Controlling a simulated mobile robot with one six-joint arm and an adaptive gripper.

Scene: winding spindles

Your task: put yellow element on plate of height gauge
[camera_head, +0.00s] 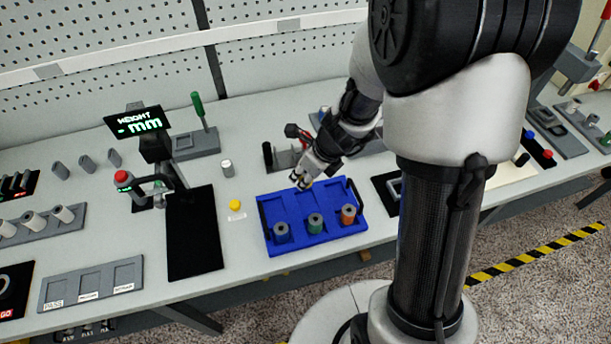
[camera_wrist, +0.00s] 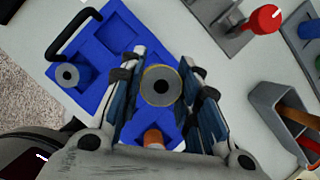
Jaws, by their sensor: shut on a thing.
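My gripper (camera_head: 303,183) is above the back part of the blue tray. In the wrist view, my gripper (camera_wrist: 163,95) is shut on a round element with a thin yellow rim, the yellow element (camera_wrist: 160,86), seen end-on with a dark centre hole. The height gauge (camera_head: 152,148), with a display reading HEIGHT mm, stands to the left of the tray. A long black plate (camera_head: 193,235) lies in front of it. Whether this is the gauge's measuring plate is unclear.
The blue tray (camera_head: 312,240) holds grey (camera_head: 281,231), green (camera_head: 315,222) and orange (camera_head: 348,214) elements. A yellow button-like piece (camera_head: 236,204) and a small grey cylinder (camera_head: 227,168) stand between gauge and tray. A slotted grey holder (camera_head: 92,283) lies front left.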

